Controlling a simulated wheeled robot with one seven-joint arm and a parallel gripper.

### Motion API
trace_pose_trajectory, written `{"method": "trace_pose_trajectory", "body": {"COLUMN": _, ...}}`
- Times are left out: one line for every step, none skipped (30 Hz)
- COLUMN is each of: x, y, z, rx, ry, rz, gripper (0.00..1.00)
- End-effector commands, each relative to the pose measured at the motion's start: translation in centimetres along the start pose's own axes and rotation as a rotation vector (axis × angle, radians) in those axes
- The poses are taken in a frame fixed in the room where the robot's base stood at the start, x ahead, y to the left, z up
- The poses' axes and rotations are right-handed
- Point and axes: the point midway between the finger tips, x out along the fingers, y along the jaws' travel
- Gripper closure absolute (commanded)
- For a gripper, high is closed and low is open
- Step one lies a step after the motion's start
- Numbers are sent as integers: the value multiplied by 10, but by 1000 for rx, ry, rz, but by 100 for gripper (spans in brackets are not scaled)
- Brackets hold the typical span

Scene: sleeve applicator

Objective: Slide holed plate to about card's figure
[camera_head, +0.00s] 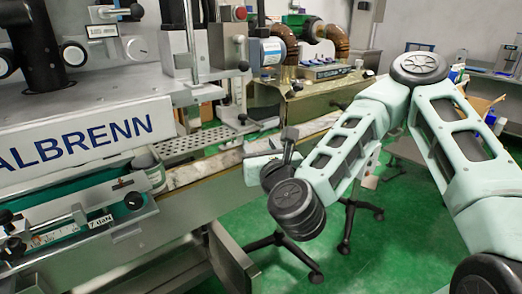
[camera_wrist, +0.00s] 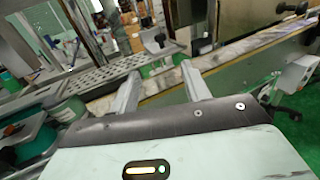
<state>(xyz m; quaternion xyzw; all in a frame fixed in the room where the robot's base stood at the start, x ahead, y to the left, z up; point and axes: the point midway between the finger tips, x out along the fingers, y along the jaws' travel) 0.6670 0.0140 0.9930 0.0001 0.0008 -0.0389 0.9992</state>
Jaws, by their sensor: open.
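A grey perforated plate (camera_head: 190,146) lies flat beside the conveyor, behind the machine's front end; it also shows in the wrist view (camera_wrist: 82,86). A small white card (camera_head: 101,222) on the lower left front of the machine seems to read "7 daN". Next to it is a slide with a printed scale (camera_head: 48,236), a clamp and black knobs; the scale's figures are too small to read. My gripper (camera_head: 262,152) is at the conveyor's near edge, right of the plate and apart from it. In the wrist view its two fingers (camera_wrist: 160,80) are spread with nothing between them.
The machine with the "ALBRENN" sign (camera_head: 80,140) fills the left. The conveyor (camera_head: 215,168) runs from it toward the back right. A black-footed stand (camera_head: 345,215) is below my arm. Green floor (camera_head: 375,255) is open at the lower right.

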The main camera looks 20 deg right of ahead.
Motion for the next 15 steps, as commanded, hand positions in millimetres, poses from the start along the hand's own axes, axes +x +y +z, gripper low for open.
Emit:
{"method": "trace_pose_trajectory", "body": {"x": 0, "y": 0, "z": 0, "rx": 0, "ry": 0, "rz": 0, "gripper": 53}}
{"method": "trace_pose_trajectory", "body": {"x": 0, "y": 0, "z": 0, "rx": 0, "ry": 0, "rz": 0, "gripper": 53}}
{"method": "trace_pose_trajectory", "body": {"x": 0, "y": 0, "z": 0, "rx": 0, "ry": 0, "rz": 0, "gripper": 56}}
{"method": "trace_pose_trajectory", "body": {"x": 0, "y": 0, "z": 0, "rx": 0, "ry": 0, "rz": 0, "gripper": 64}}
{"method": "trace_pose_trajectory", "body": {"x": 1, "y": 0, "z": -1, "rx": 1, "ry": 0, "rz": 2, "gripper": 73}}
{"method": "trace_pose_trajectory", "body": {"x": 2, "y": 1, "z": -3, "rx": 5, "ry": -1, "rz": 7, "gripper": 84}}
{"method": "trace_pose_trajectory", "body": {"x": 4, "y": 3, "z": -7, "rx": 10, "ry": -3, "rz": 14, "gripper": 92}}
{"method": "trace_pose_trajectory", "body": {"x": 7, "y": 5, "z": -11, "rx": 16, "ry": -5, "rz": 26, "gripper": 100}}
{"method": "trace_pose_trajectory", "body": {"x": 12, "y": 9, "z": -18, "rx": 26, "ry": -11, "rz": 44, "gripper": 100}}
{"method": "trace_pose_trajectory", "body": {"x": 16, "y": 12, "z": -26, "rx": 35, "ry": -17, "rz": 61, "gripper": 100}}
{"method": "trace_pose_trajectory", "body": {"x": 20, "y": 16, "z": -33, "rx": 45, "ry": -26, "rz": 82, "gripper": 100}}
{"method": "trace_pose_trajectory", "body": {"x": 25, "y": 22, "z": -44, "rx": 54, "ry": -41, "rz": 112, "gripper": 100}}
{"method": "trace_pose_trajectory", "body": {"x": 28, "y": 26, "z": -53, "rx": 61, "ry": -53, "rz": 138, "gripper": 100}}
{"method": "trace_pose_trajectory", "body": {"x": 31, "y": 31, "z": -61, "rx": 67, "ry": -69, "rz": 163, "gripper": 100}}
{"method": "trace_pose_trajectory", "body": {"x": 34, "y": 37, "z": -72, "rx": 70, "ry": -90, "rz": 196, "gripper": 100}}
